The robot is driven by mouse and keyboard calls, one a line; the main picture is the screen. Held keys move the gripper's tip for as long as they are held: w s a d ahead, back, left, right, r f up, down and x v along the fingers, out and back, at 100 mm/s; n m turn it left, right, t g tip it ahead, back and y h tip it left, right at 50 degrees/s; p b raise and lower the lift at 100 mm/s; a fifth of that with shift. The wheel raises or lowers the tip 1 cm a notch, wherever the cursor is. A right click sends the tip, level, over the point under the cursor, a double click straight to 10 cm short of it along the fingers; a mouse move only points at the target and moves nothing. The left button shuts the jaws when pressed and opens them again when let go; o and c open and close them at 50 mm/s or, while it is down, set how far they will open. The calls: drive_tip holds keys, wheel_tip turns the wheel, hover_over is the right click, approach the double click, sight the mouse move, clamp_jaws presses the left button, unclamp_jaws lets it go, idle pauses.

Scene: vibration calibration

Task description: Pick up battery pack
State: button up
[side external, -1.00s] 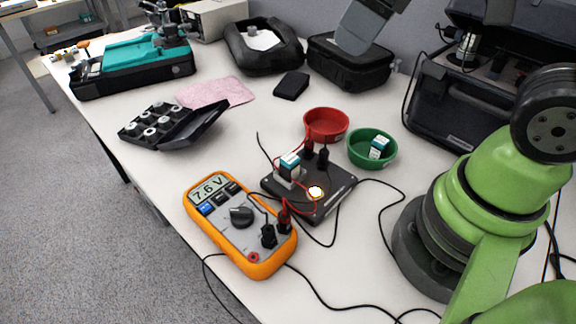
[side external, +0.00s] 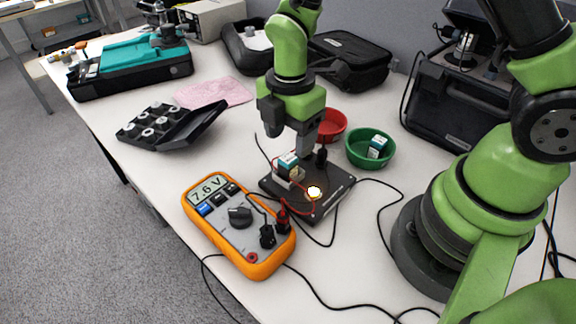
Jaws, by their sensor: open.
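A small teal-and-white battery pack (side external: 288,161) sits in a holder on the black test board (side external: 334,197), where a round lamp glows. A second, similar pack (side external: 377,146) lies in the green bowl (side external: 359,159). My gripper (side external: 303,152) points down over the board, just right of and behind the pack in the holder. Its jaws are open with nothing seen between them. Its fingers partly overlap the board's back area, so I cannot tell whether they touch anything.
An orange multimeter (side external: 238,226) reading 7.6 V stands front left of the board, with leads around it. A red bowl (side external: 333,124) is behind the board, partly hidden by my gripper. A black parts case (side external: 160,125) lies left. Cables cross the table's front right.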

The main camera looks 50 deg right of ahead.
sight(290, 156)
wheel_tip(290, 156, down, 5)
drive_tip(key=shift+f, duration=0.15)
drive_tip(key=c, duration=1.1)
